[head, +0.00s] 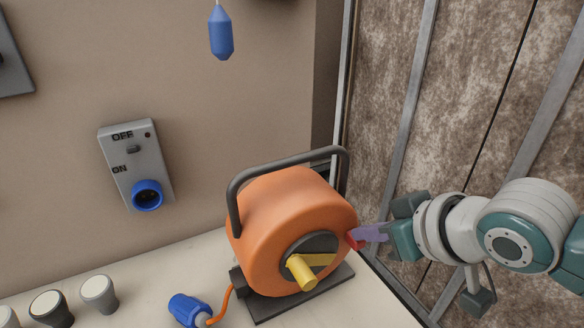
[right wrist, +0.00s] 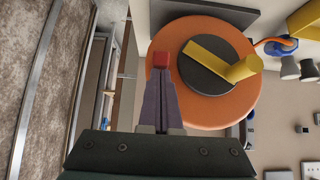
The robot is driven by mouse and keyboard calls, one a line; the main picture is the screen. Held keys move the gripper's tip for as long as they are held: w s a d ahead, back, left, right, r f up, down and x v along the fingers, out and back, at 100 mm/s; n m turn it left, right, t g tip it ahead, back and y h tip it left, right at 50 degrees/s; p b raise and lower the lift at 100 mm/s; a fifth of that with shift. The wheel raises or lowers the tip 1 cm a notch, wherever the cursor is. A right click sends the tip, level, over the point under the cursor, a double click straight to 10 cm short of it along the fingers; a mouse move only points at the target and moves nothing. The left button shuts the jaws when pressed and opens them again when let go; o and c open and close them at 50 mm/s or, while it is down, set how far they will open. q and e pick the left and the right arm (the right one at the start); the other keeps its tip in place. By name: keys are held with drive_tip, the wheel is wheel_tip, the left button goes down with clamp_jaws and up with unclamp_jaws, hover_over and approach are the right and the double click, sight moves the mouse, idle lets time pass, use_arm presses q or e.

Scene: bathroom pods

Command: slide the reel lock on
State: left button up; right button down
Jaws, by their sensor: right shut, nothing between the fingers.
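The orange cable reel (head: 290,215) stands on a dark base plate, with a black carry handle over it and a yellow crank (head: 303,272) on its dark hub. The small red piece, likely the reel lock (head: 354,240), sits at the reel's right edge. It also shows in the right wrist view (right wrist: 161,59), straight ahead of the fingertips. My right gripper (head: 368,233) is shut and empty, its purple fingers pointing at the red piece. The tips meet or nearly meet it; I cannot tell whether they touch. My left gripper is out of view.
A blue plug (head: 188,310) on an orange cord lies left of the reel. Several grey-capped knobs (head: 98,292) stand at the counter's left. An OFF/ON socket box (head: 137,163) is on the wall, and a blue pull (head: 221,35) hangs above.

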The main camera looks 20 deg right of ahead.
drive_tip(key=shift+s+f, duration=0.1)
drive_tip(key=shift+f, duration=0.1)
drive_tip(key=s+r+p, duration=0.6)
drive_tip(key=r, duration=0.5)
drive_tip(key=shift+s+d+r, duration=0.25)
drive_tip(key=shift+s+d, duration=0.05)
drive_tip(key=shift+s, duration=0.1)
